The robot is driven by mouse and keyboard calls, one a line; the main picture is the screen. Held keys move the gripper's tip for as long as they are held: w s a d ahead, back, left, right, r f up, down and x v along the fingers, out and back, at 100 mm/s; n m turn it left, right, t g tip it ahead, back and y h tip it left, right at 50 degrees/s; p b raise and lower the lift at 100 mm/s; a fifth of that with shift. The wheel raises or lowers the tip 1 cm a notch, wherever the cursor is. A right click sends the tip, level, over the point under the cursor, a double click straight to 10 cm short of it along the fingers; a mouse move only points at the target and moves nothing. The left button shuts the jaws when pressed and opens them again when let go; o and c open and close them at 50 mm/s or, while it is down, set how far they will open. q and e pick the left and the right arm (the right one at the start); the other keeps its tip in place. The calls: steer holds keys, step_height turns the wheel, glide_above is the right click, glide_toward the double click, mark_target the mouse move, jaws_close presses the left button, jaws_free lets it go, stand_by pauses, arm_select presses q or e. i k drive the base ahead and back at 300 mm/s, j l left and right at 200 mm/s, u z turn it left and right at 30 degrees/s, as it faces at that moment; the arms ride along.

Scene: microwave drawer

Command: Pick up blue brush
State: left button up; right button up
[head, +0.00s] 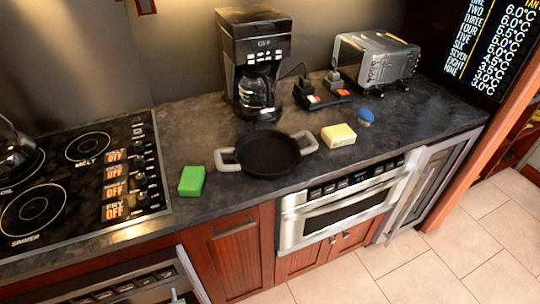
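The blue brush (366,115) is a small round blue piece with a paler part under it. It sits on the dark countertop (400,135), right of a cream-coloured block (338,135) and apart from it. The brush is small in the picture, so its handle and bristles cannot be told apart clearly. Neither of my grippers can be made out in the head view.
A black pan (267,153) with light handles and a green block (191,181) lie left of the brush. A coffee maker (256,60) and a toaster (378,62) stand behind. The microwave drawer (345,208) is shut below. Counter right of the brush is clear.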

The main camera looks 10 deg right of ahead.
mark_target(364, 116)
steer(key=l+u, duration=0.15)
steer(key=u, duration=0.5)
steer(key=l+u, duration=0.2)
steer(key=l, duration=0.25)
steer(key=k+l+u, duration=0.1)
steer(key=l+u, duration=0.15)
steer(key=l, duration=0.2)
steer(key=k+l+u, duration=0.2)
steer(key=l, duration=0.25)
steer(key=k+l+u, duration=0.2)
steer(key=l, duration=0.25)
steer(key=i, duration=0.1)
